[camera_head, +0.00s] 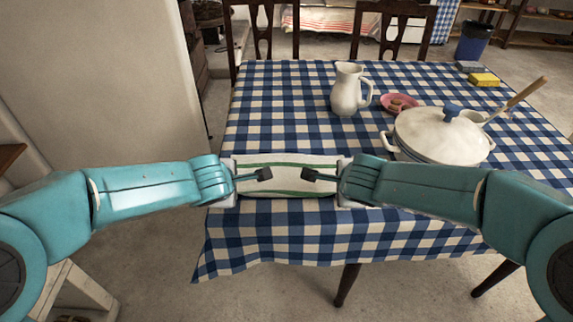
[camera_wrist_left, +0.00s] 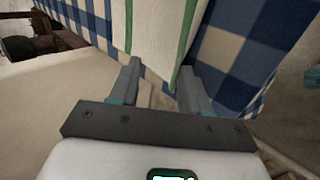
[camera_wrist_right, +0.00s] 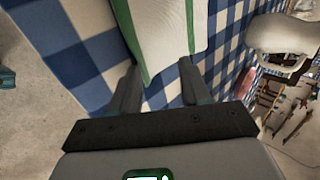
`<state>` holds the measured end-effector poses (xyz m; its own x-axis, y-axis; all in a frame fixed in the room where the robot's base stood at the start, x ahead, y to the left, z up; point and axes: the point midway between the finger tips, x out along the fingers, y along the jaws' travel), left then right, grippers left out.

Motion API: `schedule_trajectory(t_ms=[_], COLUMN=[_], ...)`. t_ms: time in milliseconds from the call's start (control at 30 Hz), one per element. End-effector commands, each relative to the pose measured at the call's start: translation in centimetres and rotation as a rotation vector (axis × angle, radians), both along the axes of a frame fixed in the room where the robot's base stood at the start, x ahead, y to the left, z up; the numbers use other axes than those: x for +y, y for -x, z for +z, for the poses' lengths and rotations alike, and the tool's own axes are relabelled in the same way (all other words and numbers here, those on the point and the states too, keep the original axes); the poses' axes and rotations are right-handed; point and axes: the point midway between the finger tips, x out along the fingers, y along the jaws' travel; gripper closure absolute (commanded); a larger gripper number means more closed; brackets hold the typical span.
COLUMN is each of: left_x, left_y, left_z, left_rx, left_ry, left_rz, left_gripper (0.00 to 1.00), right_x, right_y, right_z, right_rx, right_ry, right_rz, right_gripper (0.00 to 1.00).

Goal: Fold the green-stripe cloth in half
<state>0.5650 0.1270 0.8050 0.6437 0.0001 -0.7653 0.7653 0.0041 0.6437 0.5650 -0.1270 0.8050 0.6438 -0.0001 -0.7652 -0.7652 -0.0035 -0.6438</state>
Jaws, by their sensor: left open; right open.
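The green-stripe cloth (camera_head: 287,176) is white with green stripes along its long edges and lies near the front edge of the table, between my two grippers. It also shows in the left wrist view (camera_wrist_left: 158,30) and the right wrist view (camera_wrist_right: 165,35). My left gripper (camera_wrist_left: 155,85) is open at the cloth's left end, with a corner of the cloth reaching toward the space between its fingers. My right gripper (camera_wrist_right: 160,90) is open at the right end, with the cloth's end just ahead of and between its fingers. The grippers hide parts of both ends in the head view.
The table has a blue checked tablecloth (camera_head: 280,110). A white pitcher (camera_head: 346,92), a pink plate (camera_head: 412,101) and a lidded white pot (camera_head: 440,135) stand to the right. A yellow sponge-like block (camera_head: 484,79) lies far right. The table's left back is clear.

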Motion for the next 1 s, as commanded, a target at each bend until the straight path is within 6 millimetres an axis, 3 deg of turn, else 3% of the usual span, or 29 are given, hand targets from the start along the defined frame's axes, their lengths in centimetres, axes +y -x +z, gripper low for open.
schedule_trajectory(t_ms=[133,267,700,1000], left_x=[0.0,0.0,0.0,0.0], left_y=[0.3,1.1,5.6,6.1], left_z=[0.7,2.8,8.5,9.0], left_rx=[-0.003,-0.006,-0.004,0.001], left_ry=[0.001,0.002,0.002,-0.001], left_rz=[0.001,0.001,-0.001,-0.001], left_gripper=[0.53,0.53,0.53,0.53], right_x=[0.0,0.0,0.1,0.0], right_y=[0.3,1.1,5.6,6.1], right_z=[0.7,2.8,8.5,9.0], right_rx=[-0.002,-0.005,-0.003,0.001], right_ry=[-0.001,-0.002,-0.002,0.001], right_rz=[-0.001,-0.001,0.001,0.001], right_gripper=[0.53,0.53,0.53,0.53])
